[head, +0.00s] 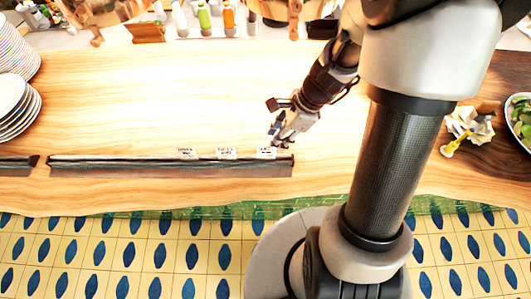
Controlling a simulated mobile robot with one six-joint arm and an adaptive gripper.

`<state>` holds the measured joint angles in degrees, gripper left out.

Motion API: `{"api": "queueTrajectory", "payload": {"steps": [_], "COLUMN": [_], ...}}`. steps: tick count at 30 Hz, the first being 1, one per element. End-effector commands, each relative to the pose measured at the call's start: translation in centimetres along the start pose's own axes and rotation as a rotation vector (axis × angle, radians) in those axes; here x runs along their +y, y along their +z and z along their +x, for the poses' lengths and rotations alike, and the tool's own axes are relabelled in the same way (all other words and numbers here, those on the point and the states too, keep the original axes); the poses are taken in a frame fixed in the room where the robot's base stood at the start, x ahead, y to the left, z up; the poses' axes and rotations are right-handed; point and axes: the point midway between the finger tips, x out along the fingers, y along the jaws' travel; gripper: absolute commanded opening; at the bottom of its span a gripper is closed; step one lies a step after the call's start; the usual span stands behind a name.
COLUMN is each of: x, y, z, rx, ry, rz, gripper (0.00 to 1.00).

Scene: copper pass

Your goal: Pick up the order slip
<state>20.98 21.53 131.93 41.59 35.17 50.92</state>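Three small white order slips stand along the dark ticket rail (120,165) on the wooden counter: a left slip (187,153), a middle slip (226,154) and a right slip (266,153). Each has dark writing too small to read. My gripper (277,138) reaches down from the upper right, with its fingertips just above and behind the right slip near the rail's right end. Whether the fingers touch the slip, and how far apart they are, cannot be made out.
Plate stacks (14,108) stand at the left edge. A crumpled paper (470,124) and a bowl of greens (521,118) are at the right. Bottles (203,16) and copper pieces (95,12) line the back. The counter's middle is clear. A second rail piece (15,167) lies left.

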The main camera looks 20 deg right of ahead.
Motion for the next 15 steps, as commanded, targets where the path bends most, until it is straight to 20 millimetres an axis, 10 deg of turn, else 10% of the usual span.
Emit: {"api": "queueTrajectory", "payload": {"steps": [15], "x": [0.1], "y": [0.0], "z": [6.4], "rx": [0.000], "ry": [0.004], "rz": [-0.002], "gripper": [0.28]}}
